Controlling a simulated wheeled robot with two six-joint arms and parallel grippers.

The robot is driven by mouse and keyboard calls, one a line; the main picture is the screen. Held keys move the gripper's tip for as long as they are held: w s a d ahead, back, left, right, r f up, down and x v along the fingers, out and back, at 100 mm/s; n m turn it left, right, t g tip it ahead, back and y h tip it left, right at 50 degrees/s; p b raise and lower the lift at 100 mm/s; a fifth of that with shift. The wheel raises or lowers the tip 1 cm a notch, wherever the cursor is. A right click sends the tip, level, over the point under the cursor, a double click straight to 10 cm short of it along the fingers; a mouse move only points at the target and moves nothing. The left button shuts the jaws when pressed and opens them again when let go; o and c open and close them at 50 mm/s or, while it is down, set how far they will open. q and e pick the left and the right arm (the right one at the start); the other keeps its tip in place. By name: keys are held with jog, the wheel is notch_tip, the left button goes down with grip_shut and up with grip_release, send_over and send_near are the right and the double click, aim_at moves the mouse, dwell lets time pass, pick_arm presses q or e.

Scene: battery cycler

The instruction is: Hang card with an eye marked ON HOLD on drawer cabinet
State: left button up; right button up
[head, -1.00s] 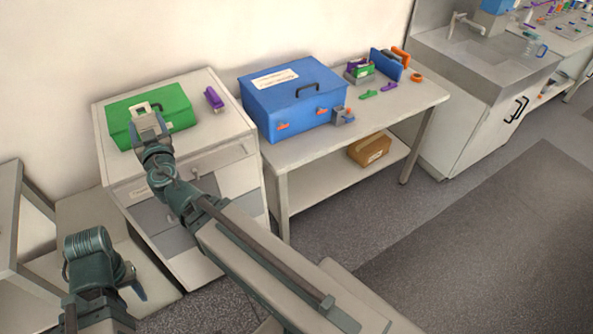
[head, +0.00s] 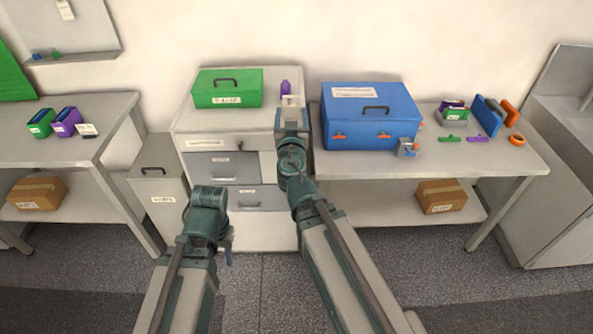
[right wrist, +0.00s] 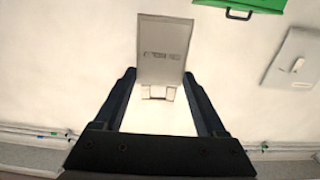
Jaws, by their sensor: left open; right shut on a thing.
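The drawer cabinet (head: 262,141) stands in the middle of the head view, with grey drawers and a small dark fitting on its upper front. My right gripper (head: 292,114) is shut on the pale card (head: 292,101), by the cabinet's right front edge in the picture. In the right wrist view the card (right wrist: 165,35) stands out beyond the fingertips of my right gripper (right wrist: 160,78), its lettering too blurred to read surely. My left gripper (head: 227,245) is low in front of the cabinet, open and apart from it; its fingers are partly hidden.
A green box (head: 228,97) and a purple item (head: 285,87) stand on the cabinet top. A blue case (head: 350,125) is on the bench at right. A grey lidded bin (head: 160,187) stands at the cabinet's left. The floor in front is clear.

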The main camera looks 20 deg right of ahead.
jog(key=w+f+b, duration=0.2)
jog(key=f+b, duration=1)
jog(key=w+f+b, duration=0.3)
jog(key=f+b, duration=0.9)
jog(key=f, duration=0.1)
jog(key=shift+w+r, duration=0.1)
jog(key=shift+w, duration=0.05)
jog(key=shift+w+d, duration=0.1)
jog(key=shift+w, duration=0.05)
jog(key=f+b+x, duration=0.1)
jog(key=b+x, duration=0.1)
jog(key=x, duration=0.7)
jog(key=shift+f, duration=0.4)
